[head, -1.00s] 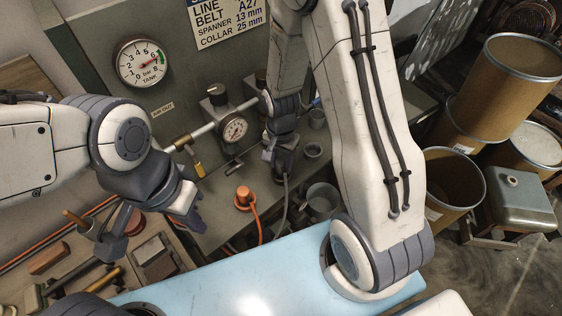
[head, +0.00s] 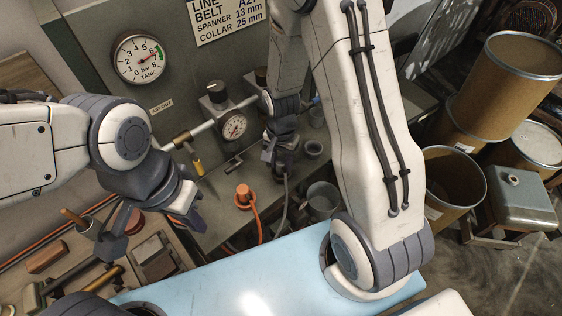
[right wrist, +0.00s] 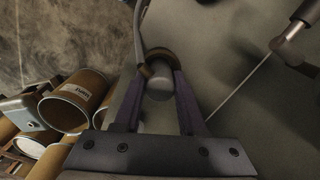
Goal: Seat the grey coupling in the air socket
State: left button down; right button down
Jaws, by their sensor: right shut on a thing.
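My right gripper (head: 279,168) is at the back of the bench, below the pressure regulator. In the right wrist view its fingers (right wrist: 158,105) are shut on the grey coupling (right wrist: 159,88), a round grey piece with a brownish ring around its far side. A grey hose (head: 285,208) hangs below this gripper in the head view. The coupling is mostly hidden there. A pipe with a brass end (head: 182,139), which may be the air socket, is below the AIR OUT label (head: 161,106). The right gripper is apart from it, to its right. My left gripper (head: 153,228) is open and empty over the front-left bench.
An orange coupling (head: 243,194) with an orange hose stands on the bench between the grippers. A yellow lever (head: 198,167) hangs under the pipe. A gauge (head: 235,127) and grey cups (head: 322,198) are near the right gripper. Brown drums (head: 454,190) stand at right.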

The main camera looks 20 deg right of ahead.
aim_at(281, 161)
jog(key=shift+f, duration=0.15)
jog(key=c, duration=0.8)
grip_release()
jog(key=shift+o, duration=0.2)
notch_tip(281, 161, up, 11)
jog(key=p, duration=0.9)
